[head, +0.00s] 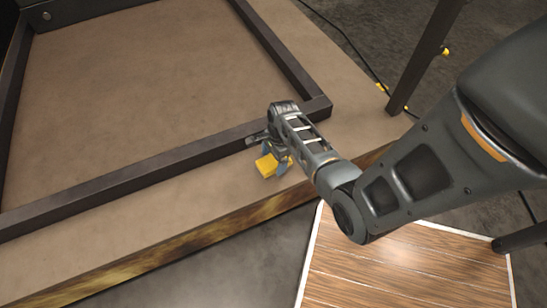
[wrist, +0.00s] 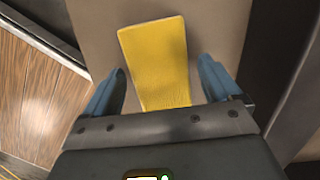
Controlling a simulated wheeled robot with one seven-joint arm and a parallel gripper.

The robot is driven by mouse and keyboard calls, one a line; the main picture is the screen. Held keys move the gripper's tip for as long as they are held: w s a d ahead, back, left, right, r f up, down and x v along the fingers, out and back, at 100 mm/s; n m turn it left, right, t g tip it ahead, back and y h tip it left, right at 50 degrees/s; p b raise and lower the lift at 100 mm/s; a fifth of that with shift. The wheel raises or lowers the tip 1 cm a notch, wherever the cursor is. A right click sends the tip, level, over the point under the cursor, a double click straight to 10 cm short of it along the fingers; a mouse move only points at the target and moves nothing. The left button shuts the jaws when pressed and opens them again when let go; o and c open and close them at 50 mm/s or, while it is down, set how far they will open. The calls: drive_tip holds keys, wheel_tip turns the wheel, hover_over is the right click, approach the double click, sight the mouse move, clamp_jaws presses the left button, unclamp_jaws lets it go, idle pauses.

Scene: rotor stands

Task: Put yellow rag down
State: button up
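The yellow rag (head: 267,165) is a small flat yellow piece on the brown platform's near margin, in front of the dark frame bar. In the wrist view the yellow rag (wrist: 158,62) lies between and beyond the blue fingertips. My gripper (head: 279,160) is just above it in the head view. In the wrist view my gripper (wrist: 162,82) has its two blue fingers spread, with a gap on each side of the rag. The rag's near end is hidden behind the gripper body. It appears to rest on the platform surface.
The brown platform (head: 170,70) carries a raised dark frame (head: 150,170). A dark post (head: 425,55) stands at the right. A wood-grain panel (head: 400,265) with a white edge lies below the platform's front edge. The platform margin left of the rag is clear.

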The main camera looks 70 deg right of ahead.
drive_tip(key=shift+f+b, duration=0.15)
drive_tip(key=shift+b, duration=0.15)
